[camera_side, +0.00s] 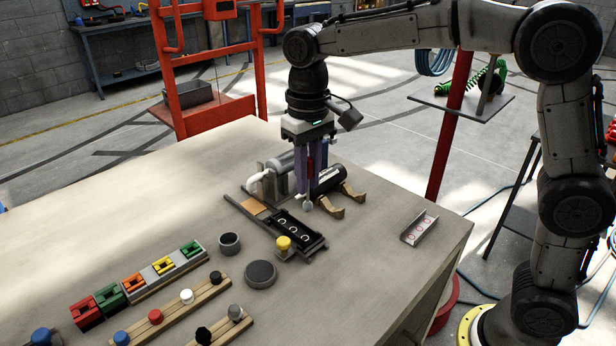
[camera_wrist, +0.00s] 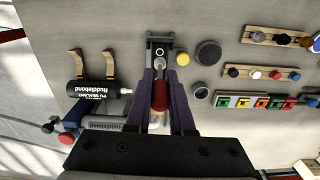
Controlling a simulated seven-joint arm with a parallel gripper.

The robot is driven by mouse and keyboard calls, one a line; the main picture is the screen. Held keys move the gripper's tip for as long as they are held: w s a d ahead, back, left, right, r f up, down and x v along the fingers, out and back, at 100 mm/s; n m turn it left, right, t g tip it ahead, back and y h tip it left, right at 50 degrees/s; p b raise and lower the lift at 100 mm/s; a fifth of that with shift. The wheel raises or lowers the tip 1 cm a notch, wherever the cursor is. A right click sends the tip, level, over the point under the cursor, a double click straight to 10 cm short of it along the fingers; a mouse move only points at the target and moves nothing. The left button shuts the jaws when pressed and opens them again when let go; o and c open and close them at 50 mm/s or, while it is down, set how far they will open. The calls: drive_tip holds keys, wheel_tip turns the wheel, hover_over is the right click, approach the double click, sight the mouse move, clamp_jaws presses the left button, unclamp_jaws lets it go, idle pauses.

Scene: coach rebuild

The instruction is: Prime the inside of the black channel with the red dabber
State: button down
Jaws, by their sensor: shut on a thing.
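My gripper (camera_side: 309,190) has two purple fingers shut on the red dabber (camera_wrist: 159,95), which also shows as a thin red strip between the fingers in the side view (camera_side: 311,165). The dabber points down, and its pale round tip (camera_side: 308,205) shows just below the fingers. The black channel (camera_side: 293,232) lies on the table below and in front of the tip, with several pale rings inside. In the wrist view the channel (camera_wrist: 153,43) lies beyond the dabber, partly hidden by it. The tip looks apart from the channel, but its height is hard to tell.
A yellow-knobbed piece (camera_side: 284,243) sits against the channel's near side. A black bottle (camera_side: 328,178) rests on wooden cradles close to my fingers. A silver channel with red rings (camera_side: 418,230) lies right. A grey cup (camera_side: 229,242), dark disc (camera_side: 260,273) and colored blocks (camera_side: 135,284) stand left.

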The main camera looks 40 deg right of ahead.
sight(308, 202)
drive_tip(key=shift+r, duration=0.15)
drive_tip(key=w, duration=0.9)
drive_tip(key=shift+w+f, duration=0.1)
drive_tip(key=shift+f, duration=4.25)
drive_tip(key=shift+r, duration=0.15)
drive_tip(key=shift+s, duration=4.55)
drive_tip(key=shift+r, duration=3.95)
drive_tip(key=shift+r, duration=0.1)
